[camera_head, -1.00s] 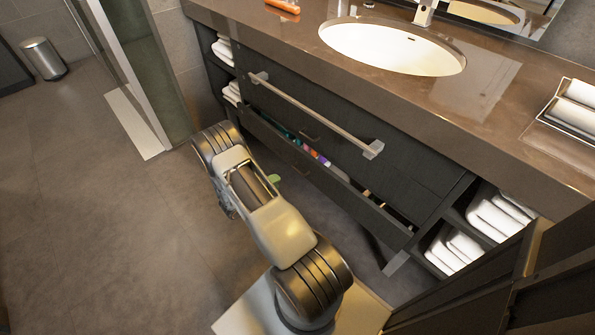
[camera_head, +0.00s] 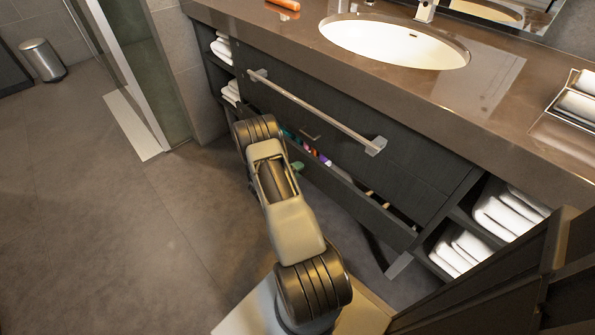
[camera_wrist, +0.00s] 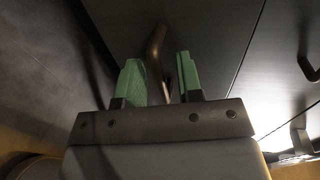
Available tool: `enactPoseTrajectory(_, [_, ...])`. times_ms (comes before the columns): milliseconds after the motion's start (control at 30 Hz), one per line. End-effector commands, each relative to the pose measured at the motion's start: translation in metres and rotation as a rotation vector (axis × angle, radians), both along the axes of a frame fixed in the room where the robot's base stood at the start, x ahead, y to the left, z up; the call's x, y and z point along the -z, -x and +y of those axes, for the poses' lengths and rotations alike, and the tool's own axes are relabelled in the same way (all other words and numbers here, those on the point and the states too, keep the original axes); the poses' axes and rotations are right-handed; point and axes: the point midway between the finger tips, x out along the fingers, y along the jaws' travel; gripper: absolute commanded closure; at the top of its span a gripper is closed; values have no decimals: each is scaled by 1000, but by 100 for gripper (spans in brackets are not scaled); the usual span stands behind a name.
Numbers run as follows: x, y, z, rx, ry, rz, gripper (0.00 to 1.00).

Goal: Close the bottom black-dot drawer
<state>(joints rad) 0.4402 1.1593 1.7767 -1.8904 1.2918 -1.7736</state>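The bottom drawer (camera_head: 345,192) sits under the wide vanity drawer and is partly open, with small colourful items showing in its gap. I cannot make out a black dot. In the head view my arm hides the drawer's left part, and only a bit of a green finger of my gripper (camera_head: 297,167) shows in front of the drawer. In the wrist view the two green fingers of my gripper (camera_wrist: 160,82) are apart. A bronze curved handle (camera_wrist: 156,48) shows between and beyond them, with gaps on both sides. I cannot tell if either finger touches it.
The upper drawer's long bar handle (camera_head: 315,110) juts out above. Shelves with rolled towels (camera_head: 460,250) flank the drawers at right and left. A dark panel (camera_head: 500,285) stands at the lower right. The floor (camera_head: 130,230) at left is clear.

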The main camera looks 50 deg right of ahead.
Motion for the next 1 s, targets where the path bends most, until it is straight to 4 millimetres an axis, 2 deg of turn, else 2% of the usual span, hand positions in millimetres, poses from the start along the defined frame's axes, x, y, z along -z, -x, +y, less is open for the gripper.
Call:
enactPoseTrajectory(167, [0,0,0,0,0,0,66])
enactPoseTrajectory(533, [0,0,0,0,0,0,100])
enactPoseTrajectory(1000, [0,-3,-1,-7,0,-1,100])
